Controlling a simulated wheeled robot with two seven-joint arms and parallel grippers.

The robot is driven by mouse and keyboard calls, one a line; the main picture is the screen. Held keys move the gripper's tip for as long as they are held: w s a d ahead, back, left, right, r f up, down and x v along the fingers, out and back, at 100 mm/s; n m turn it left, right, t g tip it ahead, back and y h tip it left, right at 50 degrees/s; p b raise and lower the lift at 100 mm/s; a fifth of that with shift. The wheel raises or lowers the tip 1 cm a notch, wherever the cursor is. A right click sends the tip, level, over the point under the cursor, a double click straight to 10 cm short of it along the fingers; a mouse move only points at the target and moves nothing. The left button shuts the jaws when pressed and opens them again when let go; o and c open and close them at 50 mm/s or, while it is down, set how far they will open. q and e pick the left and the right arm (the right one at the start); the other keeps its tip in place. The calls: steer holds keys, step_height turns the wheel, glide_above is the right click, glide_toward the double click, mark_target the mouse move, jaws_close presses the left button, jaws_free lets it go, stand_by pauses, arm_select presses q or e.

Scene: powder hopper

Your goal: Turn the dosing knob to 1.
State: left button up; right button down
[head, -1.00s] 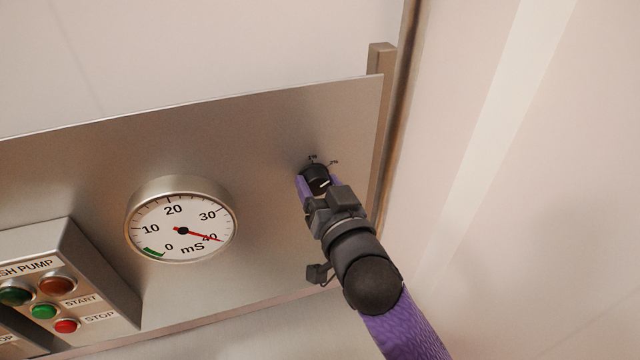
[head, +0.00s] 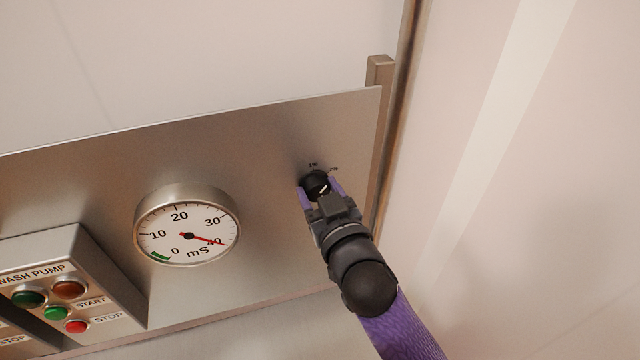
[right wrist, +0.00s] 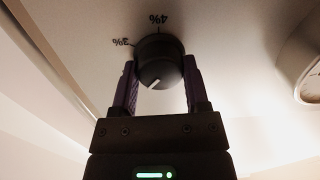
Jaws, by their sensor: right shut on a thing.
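The dosing knob (head: 315,182) is a round black knob with a white pointer line, on the steel panel (head: 270,140) in the head view. It also shows in the right wrist view (right wrist: 162,60), its white line toward the lower left there. Upside-down marks read 4% (right wrist: 159,20) and 3% (right wrist: 124,42); other marks are hidden. My right gripper (head: 321,190) is shut on the knob, one purple finger on each side; both fingers show in the right wrist view (right wrist: 160,76). My left gripper is not in view.
A round mS gauge (head: 187,225) sits left of the knob, its red needle near 40. A wash pump button box (head: 95,275) juts out at the lower left. A post (head: 380,72) stands at the panel's right edge.

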steer(key=n+p, duration=0.1)
steer(key=n, duration=0.3)
steer(key=shift+r+p, duration=0.15)
steer(key=shift+p, duration=0.25)
steer(key=shift+n+p, duration=0.45)
steer(key=shift+n, duration=1.15)
steer(key=shift+c, duration=0.4)
jaws_free()
steer(key=shift+a, duration=0.1)
steer(key=b+v, duration=0.1)
steer(key=v, duration=0.9)
